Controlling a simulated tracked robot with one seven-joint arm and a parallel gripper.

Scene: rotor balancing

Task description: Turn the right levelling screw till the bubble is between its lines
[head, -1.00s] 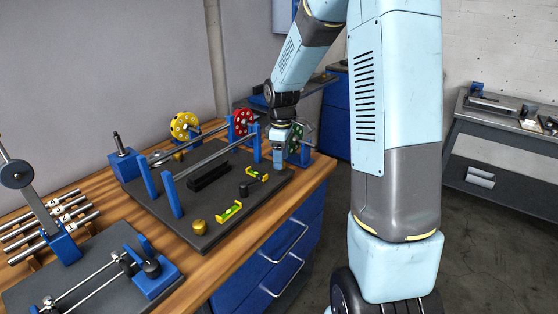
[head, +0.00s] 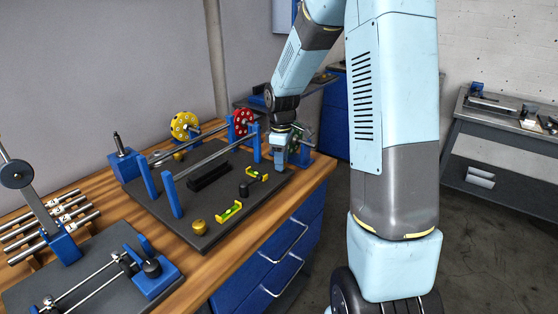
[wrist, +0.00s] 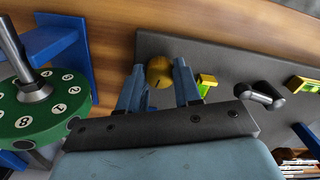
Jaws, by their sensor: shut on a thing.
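In the wrist view, the round brass right levelling screw (wrist: 159,72) sits between the two blue fingers of my gripper (wrist: 159,80), which is shut on it. In the head view my gripper (head: 280,158) is down at the right end of the dark base plate (head: 235,168) and hides this screw. A yellow-framed level with a green vial (head: 257,174) lies just left of the gripper; its end shows in the wrist view (wrist: 206,84). A second such level (head: 230,211) lies nearer the front. The bubbles are too small to read against their lines.
A brass knob (head: 199,227) stands at the plate's front left corner. Blue posts with rails (head: 215,152) rise behind the levels. A red disc (head: 241,122) and a yellow disc (head: 184,126) stand behind. A green numbered disc (wrist: 48,105) is close left of my gripper in the wrist view.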

